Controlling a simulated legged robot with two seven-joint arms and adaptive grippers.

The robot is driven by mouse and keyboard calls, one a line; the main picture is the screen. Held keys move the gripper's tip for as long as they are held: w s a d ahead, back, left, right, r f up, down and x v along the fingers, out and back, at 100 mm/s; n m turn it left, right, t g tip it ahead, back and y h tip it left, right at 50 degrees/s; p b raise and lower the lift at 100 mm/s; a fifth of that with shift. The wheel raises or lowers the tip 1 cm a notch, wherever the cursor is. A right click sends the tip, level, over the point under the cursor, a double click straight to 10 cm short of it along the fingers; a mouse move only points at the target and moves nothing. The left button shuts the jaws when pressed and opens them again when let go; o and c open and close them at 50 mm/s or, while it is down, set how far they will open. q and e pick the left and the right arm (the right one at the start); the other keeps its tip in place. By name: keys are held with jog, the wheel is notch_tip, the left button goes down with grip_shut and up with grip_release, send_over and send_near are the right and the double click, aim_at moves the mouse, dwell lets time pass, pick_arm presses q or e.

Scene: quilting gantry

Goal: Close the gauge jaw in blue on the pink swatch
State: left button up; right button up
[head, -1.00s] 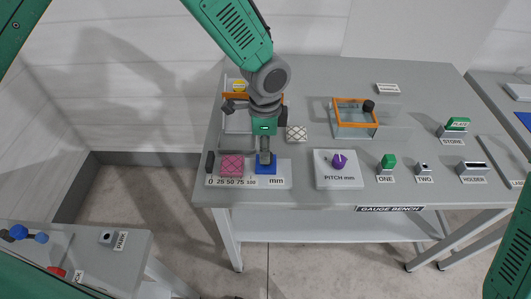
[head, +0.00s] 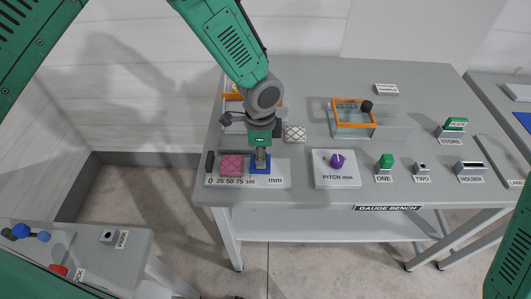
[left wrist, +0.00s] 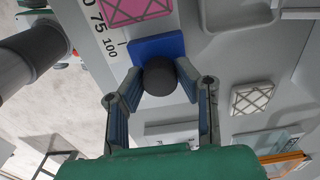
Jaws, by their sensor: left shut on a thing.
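The blue gauge jaw (head: 253,166) stands on the white scale of the gauge, just right of the pink swatch (head: 232,165). The swatch lies between the dark fixed jaw (head: 210,161) and the blue jaw. In the head view only a narrow gap, if any, shows between swatch and blue jaw. My left gripper (head: 261,158) points down over the blue jaw and is shut on its dark round knob (left wrist: 160,77). In the left wrist view the blue jaw (left wrist: 157,48) and pink swatch (left wrist: 137,8) show beyond the fingers, with a small gap between them. My right gripper is out of view.
A pale cross-hatched swatch (head: 295,133) lies behind the gauge. The pitch plate with a purple knob (head: 337,160) stands to the right. An orange-rimmed clear box (head: 354,111) is farther back. Green block ONE (head: 386,161) is farther right.

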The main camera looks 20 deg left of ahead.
aim_at(246, 165)
pick_arm(q)
jog(key=a, duration=0.1)
jog(key=a+p, duration=0.1)
jog(key=a, duration=0.1)
jog(key=shift+s+r, duration=0.15)
jog(key=shift+s, duration=0.25)
jog(key=shift+a, duration=0.45)
jog(key=o, duration=0.9)
jog(key=shift+s, duration=0.1)
jog(key=shift+c, duration=0.2)
jog(key=shift+r, duration=0.1)
notch_tip(246, 165, up, 11)
jog(key=shift+r, duration=0.2)
